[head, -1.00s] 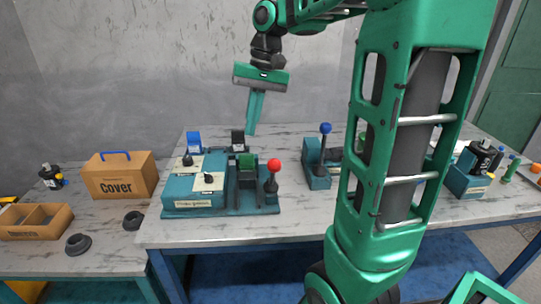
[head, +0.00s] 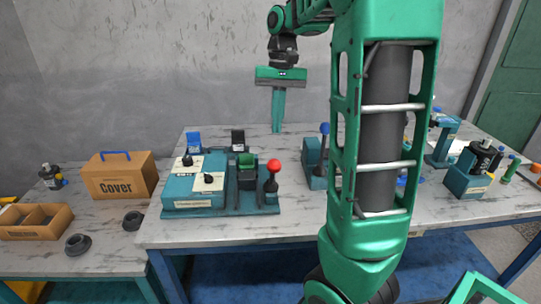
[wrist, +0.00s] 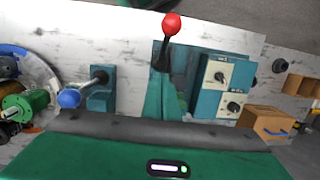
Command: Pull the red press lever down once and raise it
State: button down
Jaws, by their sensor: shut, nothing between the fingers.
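The red press lever (head: 273,167) stands upright at the right end of the teal control fixture (head: 240,203) on the table, its red ball on top of a dark stem. My gripper (head: 278,130) is shut and empty. It points down and appears above and behind the lever in the head view, touching nothing that I can see. In the wrist view the red ball (wrist: 171,23) shows beyond the tips of my shut fingers (wrist: 163,80), with the lever's stem partly hidden behind them.
A blue-knobbed lever (head: 324,130) on a teal base stands right of the red one. My arm hides part of the table's right side. A black motor part (head: 478,160) sits farther right.

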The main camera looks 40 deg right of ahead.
aim_at(275, 164)
jog(key=shift+s+a+f, duration=0.5)
jog(key=shift+a+f, duration=0.05)
jog(key=shift+f, duration=0.75)
jog(key=shift+s+a+f, duration=0.5)
jog(key=shift+a+f, duration=0.05)
jog(key=shift+f, duration=0.8)
jog(key=shift+s+a+f, duration=0.5)
jog(key=shift+a+f, duration=0.05)
jog(key=shift+f, duration=0.75)
jog(key=shift+s+a+f, duration=0.35)
jog(key=shift+s+a, duration=0.1)
jog(key=shift+s, duration=0.2)
jog(key=shift+s+a+f, duration=0.3)
jog(key=shift+s+a, duration=0.15)
jog(key=shift+s, duration=0.2)
